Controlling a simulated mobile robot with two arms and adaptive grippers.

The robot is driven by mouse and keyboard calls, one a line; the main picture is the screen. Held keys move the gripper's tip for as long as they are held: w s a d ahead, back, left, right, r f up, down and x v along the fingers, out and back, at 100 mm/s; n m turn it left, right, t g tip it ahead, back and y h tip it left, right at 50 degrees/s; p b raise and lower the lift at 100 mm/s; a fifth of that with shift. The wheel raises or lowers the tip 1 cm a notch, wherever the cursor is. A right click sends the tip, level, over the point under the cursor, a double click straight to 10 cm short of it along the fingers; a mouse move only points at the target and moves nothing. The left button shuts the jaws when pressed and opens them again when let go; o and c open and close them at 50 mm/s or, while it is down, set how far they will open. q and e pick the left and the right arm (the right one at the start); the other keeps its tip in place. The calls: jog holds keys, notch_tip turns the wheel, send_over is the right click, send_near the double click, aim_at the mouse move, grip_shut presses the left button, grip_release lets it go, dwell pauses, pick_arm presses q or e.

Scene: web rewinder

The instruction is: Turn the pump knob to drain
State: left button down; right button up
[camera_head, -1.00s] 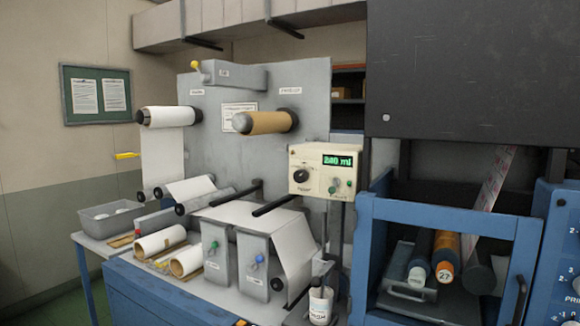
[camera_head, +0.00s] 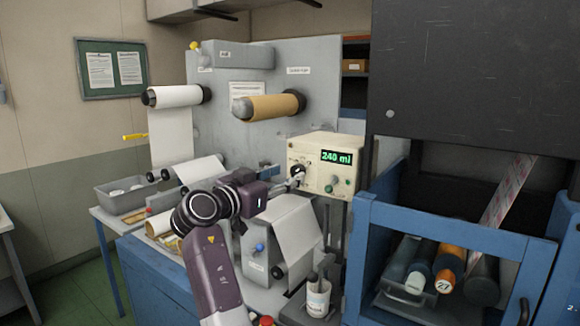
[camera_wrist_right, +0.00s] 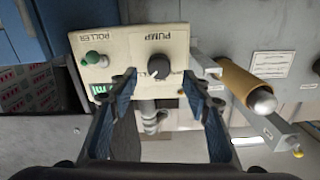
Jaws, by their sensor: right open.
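The cream pump box (camera_head: 318,180) stands in the middle of the head view, with a green display (camera_head: 337,157) reading 240 ml. Its dark round pump knob (camera_wrist_right: 158,67) shows in the right wrist view, under the upside-down word PUMP. In the head view the knob is largely covered by my right gripper (camera_head: 291,178). In the right wrist view that gripper (camera_wrist_right: 160,76) is open, its two fingers on either side of the knob. I cannot tell whether they touch it. The pointer's exact setting is too small to read. My left gripper is not in view.
A green roller knob (camera_wrist_right: 93,58) sits on the same panel. A brown roll (camera_head: 268,107) and a white roll (camera_head: 176,96) stick out from the grey machine panel. A blue frame (camera_head: 450,235) stands close on the right. A white bottle (camera_head: 318,298) stands below the box.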

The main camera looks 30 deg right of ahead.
aim_at(295, 172)
jog(key=shift+p+x, duration=0.45)
jog(key=shift+x, duration=1.15)
jog(key=shift+a, duration=0.1)
jog(key=c, duration=1.2)
